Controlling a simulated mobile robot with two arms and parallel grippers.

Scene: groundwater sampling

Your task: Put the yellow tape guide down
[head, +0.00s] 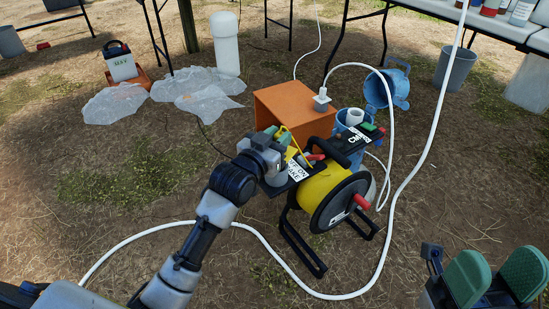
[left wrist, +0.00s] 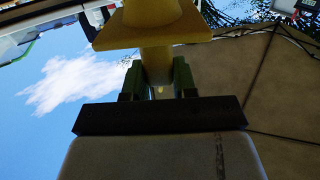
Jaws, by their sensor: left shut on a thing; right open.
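The yellow tape guide (left wrist: 155,35) fills the top middle of the left wrist view, with a flared plate and a narrower stem. My left gripper (left wrist: 158,80) is shut on the stem between its green fingers. In the head view the left gripper (head: 277,140) is above the near-left side of the reel, and a little yellow of the guide (head: 293,152) shows beside it. Most of the guide is hidden there. The reel (head: 325,190) has a yellow drum, a black frame and a red knob. My right gripper (head: 497,277) is open and empty at the lower right.
An orange box (head: 293,108) stands behind the reel, with a blue bucket (head: 352,128) close to its right. A white hose (head: 403,187) curves over the ground around the reel. Clear plastic sheets (head: 207,86) and a white cylinder (head: 226,44) are further back. Bare ground lies left of the reel.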

